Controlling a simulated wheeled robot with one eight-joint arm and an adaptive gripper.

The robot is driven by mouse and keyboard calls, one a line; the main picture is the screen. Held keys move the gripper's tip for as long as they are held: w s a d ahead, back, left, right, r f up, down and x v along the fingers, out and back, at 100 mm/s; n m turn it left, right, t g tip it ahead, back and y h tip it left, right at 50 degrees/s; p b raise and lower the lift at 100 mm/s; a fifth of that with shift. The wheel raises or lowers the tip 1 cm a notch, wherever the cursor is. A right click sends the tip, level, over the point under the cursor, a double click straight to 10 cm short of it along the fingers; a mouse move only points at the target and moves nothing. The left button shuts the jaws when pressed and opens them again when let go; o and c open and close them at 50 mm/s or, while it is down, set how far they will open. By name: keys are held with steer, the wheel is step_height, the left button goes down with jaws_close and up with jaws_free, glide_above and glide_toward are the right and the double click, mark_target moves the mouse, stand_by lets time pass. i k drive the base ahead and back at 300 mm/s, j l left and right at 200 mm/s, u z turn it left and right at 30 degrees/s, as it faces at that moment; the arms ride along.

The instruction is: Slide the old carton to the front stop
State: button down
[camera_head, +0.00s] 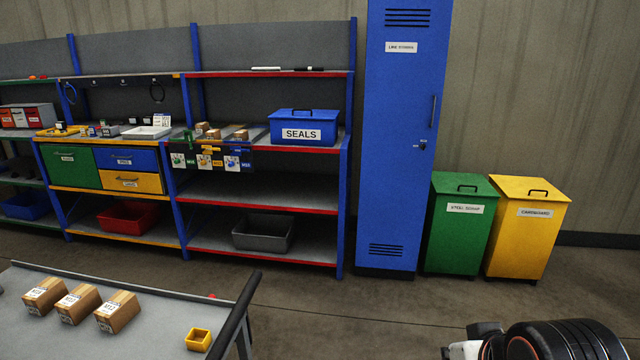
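Small brown cartons stand in a row on the shelf's middle level: one at the left (202,128), one beside it (213,133) and one at the right (241,134). They are too small to read, so I cannot tell which is the old carton. Picture labels (205,159) hang on the shelf front below them; I cannot make out a separate front stop. Three larger labelled cartons stand on the grey table in front: left (45,296), middle (79,304) and right (118,312). My gripper's fingers do not show; only a dark rounded part of my body is at bottom right.
A blue SEALS box (303,127) stands right of the small cartons. A small yellow bin (198,340) is on the grey table (150,345). A blue locker (400,150), green bin (460,225) and yellow bin (527,228) stand right. Floor between table and shelves is clear.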

mark_target(201, 127)
steer(key=i+l, duration=0.2)
steer(key=i, duration=0.75)
steer(key=i+l+z, duration=0.15)
steer(key=i, duration=0.75)
steer(key=i+j+u, duration=0.25)
steer(key=i+u, duration=0.75)
steer(key=i+l+u, duration=0.1)
steer(key=i+u, duration=0.4)
steer(key=i+l+u, duration=0.35)
steer(key=u, duration=0.15)
steer(key=i+j+u, duration=0.3)
steer(key=i, duration=0.7)
steer(key=i+l+u, duration=0.15)
steer(key=i+u, duration=0.15)
steer(key=i, duration=0.65)
